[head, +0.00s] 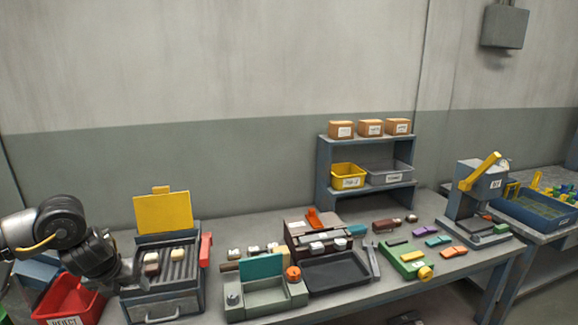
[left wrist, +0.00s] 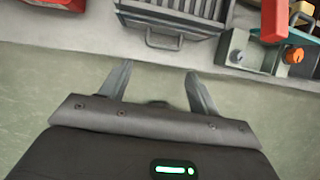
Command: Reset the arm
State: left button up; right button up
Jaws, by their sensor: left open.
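My left arm comes in from the left in the head view. My left gripper (head: 128,272) is close to the left side of a grey preheat box with a raised yellow lid (head: 163,213). In the left wrist view my left gripper (left wrist: 157,84) is open, with nothing between its two fingers. The fingers are over the floor, apart from the table edge and the box's handle (left wrist: 177,38). Two small pieces, one cream (head: 152,257) and one brown, lie on the box's ribbed top. My right gripper is in neither view.
A red reject bin (head: 70,299) stands left of the box. A green-grey fixture with an orange knob (head: 293,273), a dark tray (head: 336,274), a green fixture (head: 403,258) and a press (head: 480,200) stand to the right. A shelf (head: 366,139) with bins is behind.

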pick_arm(q)
jog(key=s+d+f+n+t+h, duration=0.1)
jog(key=d+f+h, duration=0.3)
jog(key=d, duration=0.8)
jog(key=s+d+f+n+t+h, duration=0.1)
jog(key=d+f, duration=0.4)
jog(key=d, duration=0.7)
jog(key=s+d+f+n+t+h, duration=0.2)
jog(key=s+d+n, duration=0.5)
jog(key=d+n, duration=0.2)
jog(key=s+a+f+n+g+y, duration=0.2)
jog(key=s+a+f+n, duration=0.1)
jog(key=s+a+n, duration=0.3)
jog(key=s+a+f+n+g+y, duration=0.15)
jog(key=s+a+f+n, duration=0.25)
jog(key=s+n, duration=0.4)
jog(key=s+a+f+n+g+y, duration=0.25)
jog(key=s+a+n, duration=0.2)
jog(key=s, duration=0.35)
notch_tip(320, 180, down, 26)
jog(key=s+n, duration=0.1)
jog(key=s, duration=0.1)
jog(key=s+a+f+g, duration=0.2)
jog(key=s+a+f, duration=0.1)
jog(key=s+f, duration=1.3)
jog(key=shift+s+f+b, duration=0.3)
jog(key=shift+f+b, duration=0.1)
jog(key=shift+f, duration=0.2)
